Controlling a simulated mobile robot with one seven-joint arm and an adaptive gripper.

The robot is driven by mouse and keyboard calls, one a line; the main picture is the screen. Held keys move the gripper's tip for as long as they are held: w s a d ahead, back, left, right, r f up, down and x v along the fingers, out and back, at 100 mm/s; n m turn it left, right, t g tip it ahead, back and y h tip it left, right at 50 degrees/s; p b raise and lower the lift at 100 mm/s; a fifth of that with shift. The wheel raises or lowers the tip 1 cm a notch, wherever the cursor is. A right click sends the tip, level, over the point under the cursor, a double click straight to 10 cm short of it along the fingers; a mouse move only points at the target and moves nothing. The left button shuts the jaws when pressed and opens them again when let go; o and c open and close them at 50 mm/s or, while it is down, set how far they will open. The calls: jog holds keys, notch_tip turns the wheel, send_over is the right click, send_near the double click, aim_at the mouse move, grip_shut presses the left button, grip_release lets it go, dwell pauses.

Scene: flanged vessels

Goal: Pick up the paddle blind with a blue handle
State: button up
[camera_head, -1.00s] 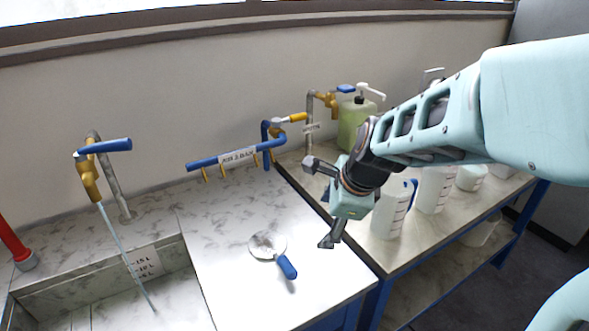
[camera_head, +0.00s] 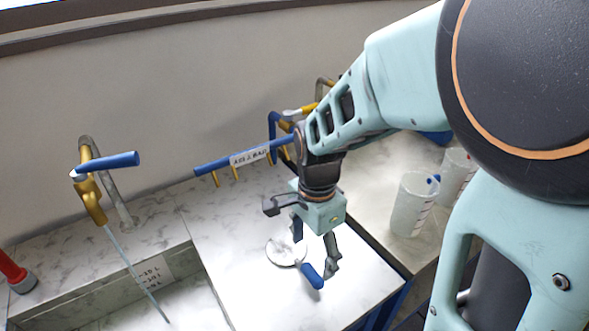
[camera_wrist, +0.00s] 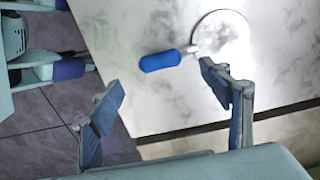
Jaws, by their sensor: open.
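The paddle blind (camera_head: 285,251) lies flat on the marble counter. It is a pale round disc with a short neck and a blue handle (camera_head: 312,276). The disc points toward the back and the handle toward the front right. My gripper (camera_head: 315,252) is open and empty above it, covering part of the disc and neck. In the wrist view the blue handle (camera_wrist: 160,61) and the disc (camera_wrist: 221,40) lie beyond the fingertips of my gripper (camera_wrist: 165,95), with a gap between.
A sink with a blue-handled tap (camera_head: 107,160) running water is at left. A blue pipe with yellow outlets (camera_head: 245,157) is on the wall behind. Measuring jugs (camera_head: 412,205) stand on a side table to the right. The counter around the paddle blind is clear.

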aim_at(312, 272)
notch_tip(312, 272, down, 8)
jog(key=shift+d+f, duration=0.15)
jog(key=shift+f, duration=0.05)
jog(key=shift+w, duration=0.1)
jog(key=c, duration=1.8)
jog(key=shift+r, duration=0.2)
jog(key=shift+c, duration=0.2)
